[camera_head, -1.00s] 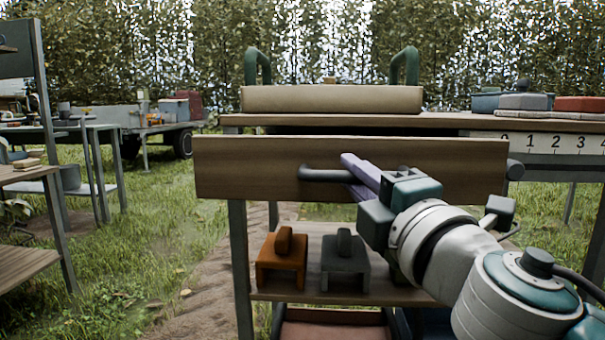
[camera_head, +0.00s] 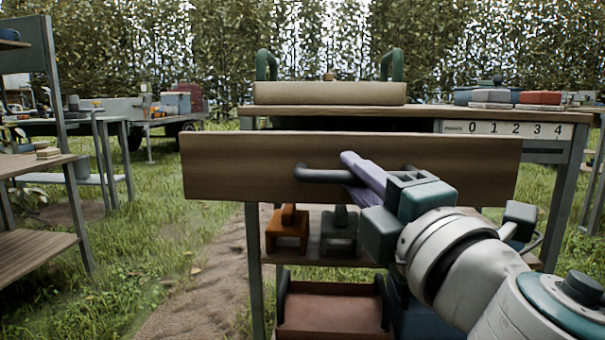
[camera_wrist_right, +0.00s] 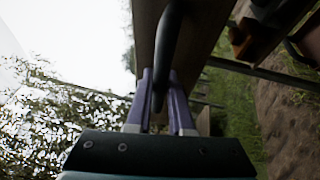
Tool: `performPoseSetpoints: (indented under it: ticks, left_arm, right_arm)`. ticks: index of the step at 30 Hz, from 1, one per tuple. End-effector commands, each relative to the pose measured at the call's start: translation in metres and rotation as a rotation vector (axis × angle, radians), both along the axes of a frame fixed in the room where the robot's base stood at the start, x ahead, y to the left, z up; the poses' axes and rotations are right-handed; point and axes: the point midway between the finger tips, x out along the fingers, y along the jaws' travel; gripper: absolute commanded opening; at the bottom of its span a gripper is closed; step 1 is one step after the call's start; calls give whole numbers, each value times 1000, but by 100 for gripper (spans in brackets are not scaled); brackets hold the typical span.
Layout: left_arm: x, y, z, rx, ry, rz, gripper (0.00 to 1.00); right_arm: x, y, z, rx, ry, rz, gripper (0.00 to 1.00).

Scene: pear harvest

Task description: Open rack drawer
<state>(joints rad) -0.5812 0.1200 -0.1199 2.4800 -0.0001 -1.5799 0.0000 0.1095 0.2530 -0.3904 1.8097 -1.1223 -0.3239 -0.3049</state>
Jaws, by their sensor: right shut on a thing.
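The rack drawer has a wide wooden front (camera_head: 240,168) that stands out toward me from under the rack's top (camera_head: 430,111). A dark bar handle (camera_head: 318,173) runs across the middle of the front. My right gripper (camera_head: 362,174), with purple fingers, is shut on the handle. The right wrist view shows the handle (camera_wrist_right: 172,40) between the two fingers (camera_wrist_right: 162,100), with the drawer front (camera_wrist_right: 205,35) beside it. The inside of the drawer is hidden behind its front. My left gripper is not in view.
A wooden shelf unit (camera_head: 40,250) stands at left. Grass and a dirt path lie between.

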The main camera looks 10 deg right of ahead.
Motion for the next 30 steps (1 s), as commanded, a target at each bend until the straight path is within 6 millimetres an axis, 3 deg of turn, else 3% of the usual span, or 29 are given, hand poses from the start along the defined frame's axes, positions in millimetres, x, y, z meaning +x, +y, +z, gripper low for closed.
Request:
performPoseSetpoints:
  ticks: [7,8,15,25,30]
  left_arm:
    - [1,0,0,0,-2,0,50]
    - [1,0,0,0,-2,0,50]
    - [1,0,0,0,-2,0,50]
    - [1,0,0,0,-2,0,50]
    - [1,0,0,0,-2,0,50]
  right_arm:
    - [0,0,-1,0,1,-1,0]
    - [0,0,-1,0,1,-1,22]
    - [0,0,0,0,1,0,49]
    - [-3,0,-1,0,1,0,50]
    - [-25,-3,-6,0,5,1,50]
